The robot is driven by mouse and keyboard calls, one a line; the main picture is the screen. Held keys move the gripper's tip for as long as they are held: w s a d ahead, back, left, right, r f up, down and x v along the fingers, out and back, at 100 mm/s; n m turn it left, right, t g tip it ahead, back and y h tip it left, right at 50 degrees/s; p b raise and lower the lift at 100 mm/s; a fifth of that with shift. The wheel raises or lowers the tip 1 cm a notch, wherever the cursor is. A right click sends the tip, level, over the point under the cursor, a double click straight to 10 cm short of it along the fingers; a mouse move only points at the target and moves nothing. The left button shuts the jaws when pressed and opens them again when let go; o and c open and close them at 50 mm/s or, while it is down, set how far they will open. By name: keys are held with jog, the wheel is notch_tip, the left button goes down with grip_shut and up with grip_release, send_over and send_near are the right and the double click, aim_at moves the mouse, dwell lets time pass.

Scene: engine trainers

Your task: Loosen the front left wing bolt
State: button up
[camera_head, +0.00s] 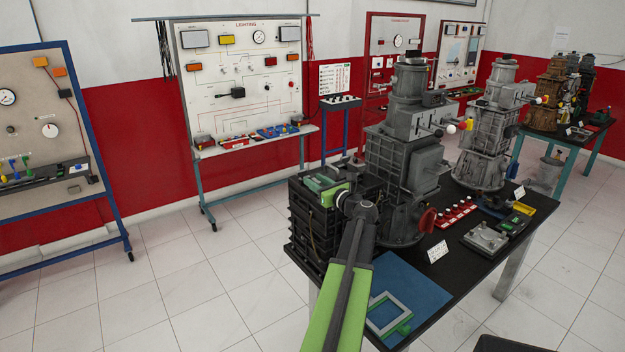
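No wing bolt can be made out in the head view. A tall grey engine trainer (405,150) stands upright on the black table, with a red part (427,220) low on its right side. A black ribbed block (305,228) stands to its left at the table's end. My green and dark arm rises from the bottom edge and bends left at a joint near the trainer. The green end of my arm, where my gripper (322,184) seems to be, is over the top of the black block. The fingers are too small and overlapped to tell open from shut.
On the black table (462,275) lie a blue mat (425,285) with a grey frame (388,314), a white card (437,252), a red strip (455,213) and a grey plate (485,237). A second trainer (487,130) stands behind.

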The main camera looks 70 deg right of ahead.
jog(key=v, duration=1.5)
